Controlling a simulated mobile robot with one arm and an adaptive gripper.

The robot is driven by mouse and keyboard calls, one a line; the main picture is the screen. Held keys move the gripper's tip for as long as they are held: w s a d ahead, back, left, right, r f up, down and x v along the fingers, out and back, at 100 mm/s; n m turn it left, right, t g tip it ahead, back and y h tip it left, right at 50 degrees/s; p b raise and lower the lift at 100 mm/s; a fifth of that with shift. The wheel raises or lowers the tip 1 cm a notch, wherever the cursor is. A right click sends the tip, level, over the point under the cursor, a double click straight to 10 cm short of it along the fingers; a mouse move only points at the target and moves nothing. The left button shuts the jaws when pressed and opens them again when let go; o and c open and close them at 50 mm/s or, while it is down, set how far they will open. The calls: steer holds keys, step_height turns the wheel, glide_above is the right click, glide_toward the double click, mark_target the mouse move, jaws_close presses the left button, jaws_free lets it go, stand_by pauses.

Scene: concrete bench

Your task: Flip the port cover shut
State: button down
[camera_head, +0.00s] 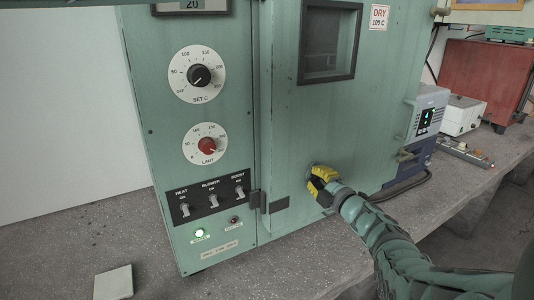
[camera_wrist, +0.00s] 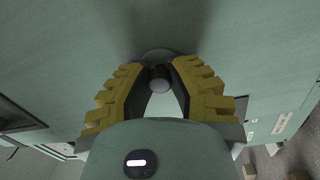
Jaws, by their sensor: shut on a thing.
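The oven's green door (camera_head: 300,110) stands straight ahead, with a dark-framed window above my gripper. My gripper (camera_head: 318,180), with yellow padded fingers, is at the lower part of this door. In the wrist view my gripper (camera_wrist: 160,80) has its two fingertips on either side of a small dark knob (camera_wrist: 160,84) with a rounded grey end. Behind the knob, a round grey plate (camera_wrist: 158,54) lies against the door; it looks like the port cover. The fingers hide most of the plate, so I cannot tell whether the port behind it is covered.
A control panel with a white dial (camera_head: 199,74), a red-knobbed dial (camera_head: 206,144) and switches (camera_head: 211,197) is left of the door. A door latch (camera_head: 257,200) is between. A blue-grey unit (camera_head: 425,125) stands right. The concrete bench front (camera_head: 240,275) is mostly clear.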

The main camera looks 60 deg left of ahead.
mark_target(317, 179)
steer(key=c, duration=0.8)
jaws_free()
steer(key=shift+c, duration=0.2)
steer(key=shift+d+f, duration=0.1)
steer(key=shift+d, duration=0.6)
steer(key=shift+s+d, duration=0.25)
steer(key=shift+d, duration=0.6)
steer(key=d, duration=0.8)
steer(key=shift+s+d+f, duration=0.2)
steer(key=shift+s+d, duration=0.1)
steer(key=shift+d, duration=0.1)
